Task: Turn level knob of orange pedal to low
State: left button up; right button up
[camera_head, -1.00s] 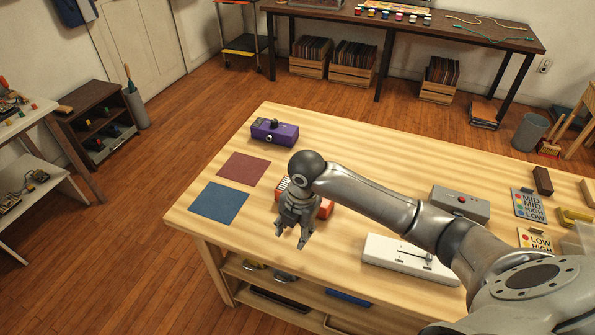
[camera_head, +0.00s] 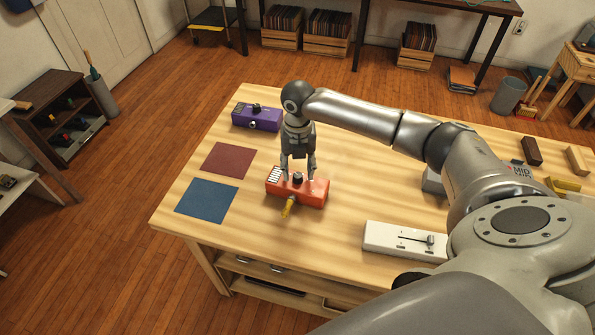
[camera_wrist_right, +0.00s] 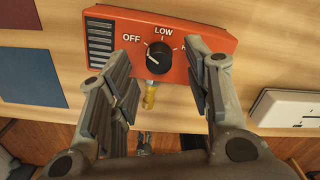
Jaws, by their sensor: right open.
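The orange pedal (camera_head: 313,192) lies on the wooden table, with a black level knob (camera_head: 298,178) on its top. In the right wrist view the orange pedal (camera_wrist_right: 200,22) shows the labels OFF and LOW, and a third label partly hidden by a finger. The black knob (camera_wrist_right: 158,57) sits below LOW; its pointer direction is hard to tell. My right gripper (camera_head: 298,177) points down over the pedal, fingers apart, one on each side of the knob. In the wrist view the open right gripper (camera_wrist_right: 165,72) shows no clear contact with the knob. My left gripper is not in view.
A yellow plug (camera_head: 288,206) sticks out of the pedal's front. A purple pedal (camera_head: 257,118) stands behind left; red (camera_head: 228,160) and blue (camera_head: 208,200) mats lie left. A white slider box (camera_head: 400,241) is front right. Bare table surrounds the orange pedal.

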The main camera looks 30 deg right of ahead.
aim_at(298, 177)
notch_tip(298, 177, down, 2)
jog(key=shift+f, duration=0.3)
jog(key=shift+c, duration=0.8)
grip_shut()
jog(key=shift+a+r+m+p, duration=0.1)
jog(key=shift+r+m+p, duration=0.1)
jog(key=shift+m+p, duration=0.6)
jog(key=m+p, duration=0.3)
jog(key=p, duration=0.1)
jog(key=shift+m+p, duration=0.4)
jog(key=m+p, duration=0.3)
jog(key=m, duration=0.1)
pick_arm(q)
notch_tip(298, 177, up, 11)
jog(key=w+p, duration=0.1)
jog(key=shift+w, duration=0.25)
pick_arm(e)
jog(key=shift+f+m, duration=0.1)
jog(key=shift+m, duration=1.1)
